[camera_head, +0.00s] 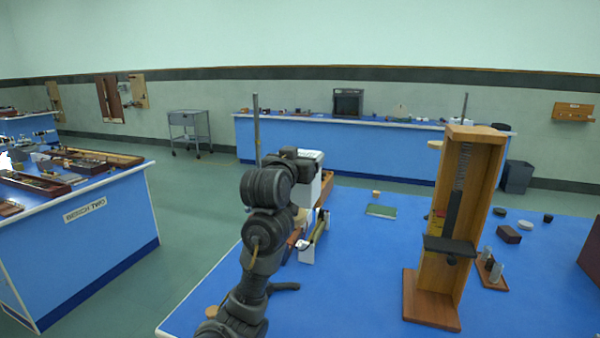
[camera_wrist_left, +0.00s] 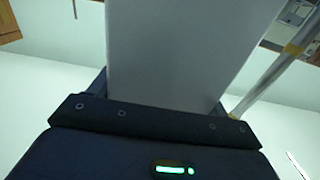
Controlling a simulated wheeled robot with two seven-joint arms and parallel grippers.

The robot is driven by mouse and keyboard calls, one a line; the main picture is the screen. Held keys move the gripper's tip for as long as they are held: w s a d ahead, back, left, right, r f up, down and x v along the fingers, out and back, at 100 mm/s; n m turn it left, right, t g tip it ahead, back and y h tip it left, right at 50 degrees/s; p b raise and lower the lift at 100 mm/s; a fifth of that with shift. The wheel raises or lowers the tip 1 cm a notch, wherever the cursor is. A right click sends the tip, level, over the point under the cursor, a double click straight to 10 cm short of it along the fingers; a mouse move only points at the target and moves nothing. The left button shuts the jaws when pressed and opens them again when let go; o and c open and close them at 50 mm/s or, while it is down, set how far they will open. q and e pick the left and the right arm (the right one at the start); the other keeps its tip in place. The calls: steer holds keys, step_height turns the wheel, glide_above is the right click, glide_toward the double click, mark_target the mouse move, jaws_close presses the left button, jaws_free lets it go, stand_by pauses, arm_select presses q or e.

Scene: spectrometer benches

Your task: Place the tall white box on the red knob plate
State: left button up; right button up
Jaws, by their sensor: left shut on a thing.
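The tall white box fills the upper middle of the left wrist view (camera_wrist_left: 180,50), seen close up as a pale flat face. My left gripper (camera_wrist_left: 165,105) is shut on it. In the head view, my left arm reaches up over the near blue bench, and the white box (camera_head: 313,188) shows partly behind the dark gripper (camera_head: 304,158). Its lower part is hidden by the arm and wooden items. I cannot make out a red knob plate for certain in either view. My right gripper is not in view.
A tall wooden stand (camera_head: 478,180) with a dark shelf rises from the near bench (camera_head: 350,275). A green book (camera_head: 381,211) lies left of it. Small dark and white pieces lie at right. A thin rod (camera_head: 256,130) stands behind my arm.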

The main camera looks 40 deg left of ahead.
arm_select(q)
steer(key=shift+f, duration=1.65)
steer(key=shift+a, duration=0.1)
steer(key=shift+f, duration=0.1)
steer(key=shift+f+b, duration=0.15)
steer(key=shift+b, duration=0.2)
steer(key=o, duration=1.7)
